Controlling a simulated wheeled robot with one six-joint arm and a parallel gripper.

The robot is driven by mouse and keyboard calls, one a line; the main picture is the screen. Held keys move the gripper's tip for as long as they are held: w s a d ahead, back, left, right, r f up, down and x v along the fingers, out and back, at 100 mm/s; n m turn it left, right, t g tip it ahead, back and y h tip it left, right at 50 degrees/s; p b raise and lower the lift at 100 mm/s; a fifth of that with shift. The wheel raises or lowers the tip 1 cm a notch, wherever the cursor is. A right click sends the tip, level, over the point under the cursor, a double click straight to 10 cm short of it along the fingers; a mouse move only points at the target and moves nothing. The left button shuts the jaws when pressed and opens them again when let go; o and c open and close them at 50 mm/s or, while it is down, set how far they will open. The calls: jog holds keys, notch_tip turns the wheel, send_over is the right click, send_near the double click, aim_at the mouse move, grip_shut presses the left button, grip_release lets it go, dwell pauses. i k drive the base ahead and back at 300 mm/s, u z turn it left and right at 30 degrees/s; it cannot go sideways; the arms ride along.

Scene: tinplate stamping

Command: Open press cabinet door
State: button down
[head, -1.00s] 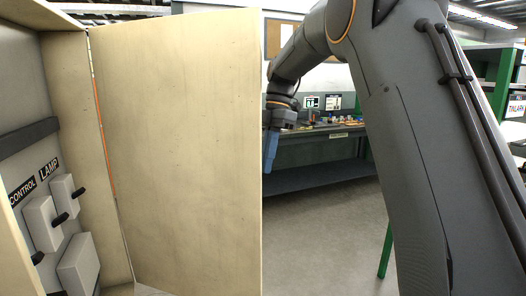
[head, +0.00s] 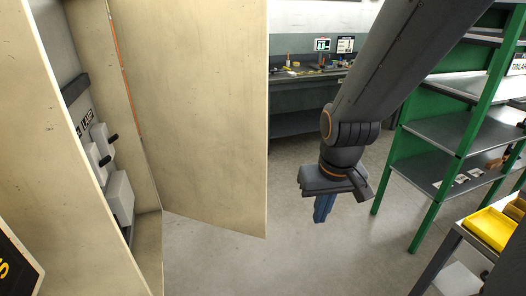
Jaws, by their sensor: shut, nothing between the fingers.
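The press cabinet door (head: 205,110) is a cream panel, swung wide open on its hinge at the right side of the cabinet (head: 85,170). Inside the cabinet, grey switch boxes (head: 118,190) with black knobs and a partly hidden LAMP label show. My gripper (head: 322,210) has blue fingers and hangs pointing down to the right of the door, over open floor. It is shut and empty, apart from the door. The door's handle is not visible.
A green shelf rack (head: 440,150) stands to the right. A yellow bin (head: 490,228) sits on a bench at the lower right. A workbench (head: 300,90) stands at the back. Grey floor (head: 290,265) between cabinet and rack is clear.

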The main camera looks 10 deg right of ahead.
aim_at(196, 71)
jog(key=k, duration=0.3)
jog(key=z, duration=1.05)
jog(key=i, duration=0.95)
jog(key=u, duration=1.05)
